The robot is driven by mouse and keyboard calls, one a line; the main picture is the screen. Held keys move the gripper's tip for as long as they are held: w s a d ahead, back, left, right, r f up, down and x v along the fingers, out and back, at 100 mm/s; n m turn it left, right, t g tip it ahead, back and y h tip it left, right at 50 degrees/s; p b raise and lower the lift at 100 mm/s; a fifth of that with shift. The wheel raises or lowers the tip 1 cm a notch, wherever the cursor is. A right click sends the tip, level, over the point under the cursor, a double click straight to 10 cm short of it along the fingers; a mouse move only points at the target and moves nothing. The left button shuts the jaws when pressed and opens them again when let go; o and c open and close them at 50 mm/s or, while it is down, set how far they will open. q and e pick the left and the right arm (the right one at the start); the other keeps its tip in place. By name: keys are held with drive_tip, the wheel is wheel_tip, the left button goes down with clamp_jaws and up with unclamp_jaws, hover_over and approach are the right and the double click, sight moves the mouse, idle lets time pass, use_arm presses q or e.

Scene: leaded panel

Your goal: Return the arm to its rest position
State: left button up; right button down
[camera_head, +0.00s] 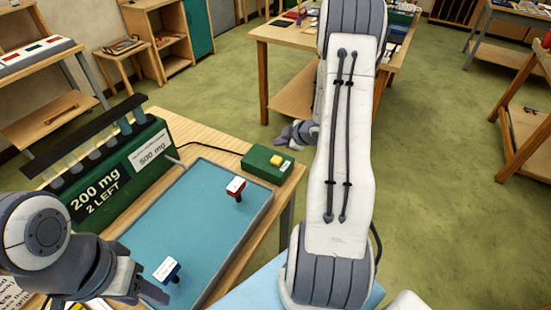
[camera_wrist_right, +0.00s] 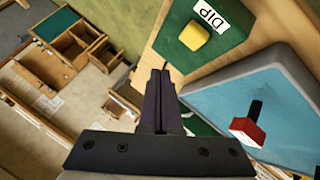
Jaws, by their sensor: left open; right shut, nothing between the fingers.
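My right arm (camera_head: 345,150) stretches up the middle of the head view, its white link large and close. My right gripper (camera_head: 284,130) shows partly behind that arm, past the far right end of the workbench. In the right wrist view my right gripper (camera_wrist_right: 160,72) has its two dark fingers together with nothing between them. It is beside the green box with the yellow button and apart from it in the picture.
A green box with a yellow button (camera_head: 268,165) sits at the bench end. A green dispenser (camera_head: 115,175) reads "200 mg 2 LEFT". Green floor (camera_head: 440,190) lies open at right.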

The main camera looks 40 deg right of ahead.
idle(0.3)
drive_tip(key=shift+w+a+r, duration=0.15)
drive_tip(key=shift+w+a, duration=0.1)
drive_tip(key=shift+a, duration=0.1)
drive_tip(key=s+a+r+m+g+h+b, duration=0.15)
drive_tip(key=a+r, duration=0.25)
drive_tip(key=a, duration=0.7)
drive_tip(key=a+r+g+b, duration=0.2)
drive_tip(key=a+r, duration=0.1)
drive_tip(key=a, duration=0.9)
drive_tip(key=s+a+r+g, duration=0.1)
drive_tip(key=s+a+g, duration=0.1)
drive_tip(key=s+a, duration=0.3)
drive_tip(key=s+a+g+y+b, duration=0.1)
drive_tip(key=s+a, duration=0.4)
drive_tip(key=s, duration=0.7)
drive_tip(key=s+a+r+m+g+y+b, duration=0.1)
drive_tip(key=s+a, duration=0.3)
drive_tip(key=s, duration=0.4)
drive_tip(key=shift+s+a+r+g, duration=0.3)
drive_tip(key=shift+s+a+g, duration=0.1)
drive_tip(key=shift+g, duration=0.45)
drive_tip(key=shift+w, duration=0.1)
